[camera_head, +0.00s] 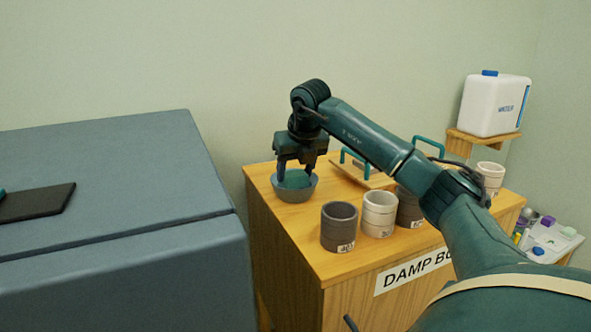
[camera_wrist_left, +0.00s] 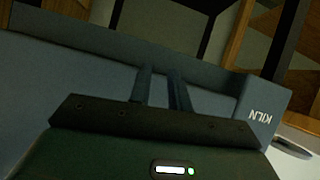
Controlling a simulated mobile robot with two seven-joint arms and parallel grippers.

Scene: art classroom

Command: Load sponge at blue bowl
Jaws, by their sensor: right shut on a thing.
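The blue bowl (camera_head: 294,194) is a small grey-blue bowl at the back left corner of the wooden cabinet top. My right gripper (camera_head: 295,172) points down over it, with its fingertips inside the rim. It is shut on a teal thing (camera_head: 296,181) low in the bowl, which appears to be the sponge; fingers and rim partly hide it. My left gripper (camera_wrist_left: 162,88) shows in the left wrist view, with two dark fingers close together and nothing seen between them. I cannot tell whether they are shut.
Several labelled cups, one dark grey (camera_head: 339,229) and one pale (camera_head: 379,216), stand right of the bowl. A board with a teal handle (camera_head: 360,171) lies behind them. The blue-grey kiln (camera_head: 110,250) fills the left, with a dark slab (camera_head: 38,203) on top. A water container (camera_head: 494,107) stands far right.

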